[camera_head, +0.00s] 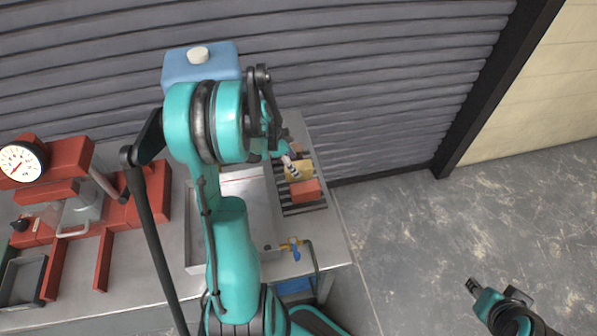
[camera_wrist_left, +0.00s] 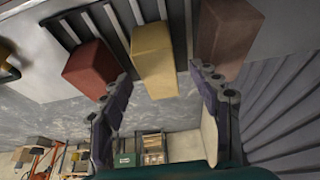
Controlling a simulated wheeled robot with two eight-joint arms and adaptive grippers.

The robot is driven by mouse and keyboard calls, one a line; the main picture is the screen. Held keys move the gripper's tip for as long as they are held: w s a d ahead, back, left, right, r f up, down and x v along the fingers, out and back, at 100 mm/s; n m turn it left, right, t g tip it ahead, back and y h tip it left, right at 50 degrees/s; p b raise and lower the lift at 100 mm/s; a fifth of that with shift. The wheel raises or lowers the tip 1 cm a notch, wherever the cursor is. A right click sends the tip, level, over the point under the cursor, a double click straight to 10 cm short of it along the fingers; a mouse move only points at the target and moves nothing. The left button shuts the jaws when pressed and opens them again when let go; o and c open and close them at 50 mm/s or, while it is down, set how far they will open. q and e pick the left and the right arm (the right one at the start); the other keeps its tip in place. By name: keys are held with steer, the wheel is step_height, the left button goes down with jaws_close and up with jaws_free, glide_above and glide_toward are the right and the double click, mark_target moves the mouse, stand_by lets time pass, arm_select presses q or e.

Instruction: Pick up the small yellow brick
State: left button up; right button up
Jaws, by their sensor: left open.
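The small yellow brick (camera_head: 304,170) lies on a dark slatted rack at the right end of the metal bench, between a red brick (camera_head: 305,190) and a brown brick (camera_head: 296,149). In the left wrist view, the yellow brick (camera_wrist_left: 153,58) is centred, with the red brick (camera_wrist_left: 92,68) to its left and the brown brick (camera_wrist_left: 226,38) to its right. My left gripper (camera_wrist_left: 161,82) is open, one finger on each side of the yellow brick's near end, with nothing held. In the head view, my left gripper (camera_head: 288,163) partly hides the yellow brick. My right gripper (camera_head: 473,286) is far right, over the floor.
The slatted rack (camera_head: 302,208) sits near the bench's right edge. A shallow metal tray (camera_head: 245,190) is to its left. A blue container (camera_head: 178,68) stands behind, before a grey shutter. A red press with a gauge (camera_head: 60,160) occupies the left. Floor at right is clear.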

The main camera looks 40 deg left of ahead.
mark_target(297, 166)
arm_select(q)
steer(key=b+x, duration=0.1)
steer(key=x, duration=0.3)
steer(key=shift+d, duration=0.1)
steer(key=shift+r, duration=0.1)
jaws_close()
